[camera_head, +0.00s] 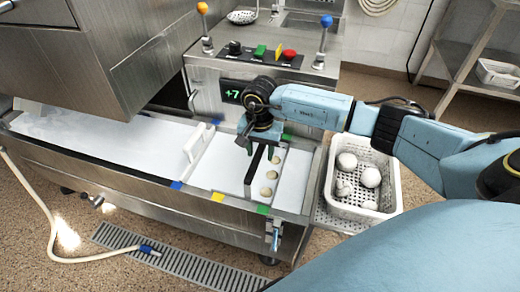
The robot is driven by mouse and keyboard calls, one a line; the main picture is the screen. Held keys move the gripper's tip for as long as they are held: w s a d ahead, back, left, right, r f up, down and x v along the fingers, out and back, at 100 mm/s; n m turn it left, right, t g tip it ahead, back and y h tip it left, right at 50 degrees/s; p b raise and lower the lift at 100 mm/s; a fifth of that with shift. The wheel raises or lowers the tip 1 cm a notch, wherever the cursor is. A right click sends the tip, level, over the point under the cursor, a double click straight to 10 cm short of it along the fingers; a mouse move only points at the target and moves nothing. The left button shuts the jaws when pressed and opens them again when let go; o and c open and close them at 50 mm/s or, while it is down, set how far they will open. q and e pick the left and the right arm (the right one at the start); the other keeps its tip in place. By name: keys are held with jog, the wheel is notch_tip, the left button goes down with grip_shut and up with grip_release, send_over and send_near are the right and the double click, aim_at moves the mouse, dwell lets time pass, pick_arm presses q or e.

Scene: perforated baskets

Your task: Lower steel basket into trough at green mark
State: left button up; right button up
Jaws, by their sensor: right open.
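The steel basket (254,172), narrow with a dark side wall, sits in the right part of the long steel trough (225,203). It lies between a front green mark (263,209) and a rear green mark (286,137). A few round beige pieces show in it. My right gripper (257,143) is open at the far end of the basket, close over its rim. Whether it touches the rim cannot be told. The gripper hides part of the basket's far end. My left gripper is not in view.
Blue marks and a yellow mark (217,197) also line the trough. A white handle (195,142) stands left of the basket. A white perforated basket (375,214) with several white balls is at the right. A control panel (262,52) with levers stands behind.

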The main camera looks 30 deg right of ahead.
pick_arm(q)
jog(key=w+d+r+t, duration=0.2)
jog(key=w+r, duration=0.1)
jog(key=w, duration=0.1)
pick_arm(e)
notch_tip(320, 180, up, 6)
jog(key=shift+f+p, duration=0.1)
jog(key=shift+p, duration=0.95)
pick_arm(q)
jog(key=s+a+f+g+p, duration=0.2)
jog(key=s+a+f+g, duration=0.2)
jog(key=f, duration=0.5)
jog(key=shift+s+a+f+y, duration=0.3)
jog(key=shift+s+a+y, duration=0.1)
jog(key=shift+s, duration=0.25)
pick_arm(e)
notch_tip(320, 180, up, 8)
jog(key=shift+f, duration=0.15)
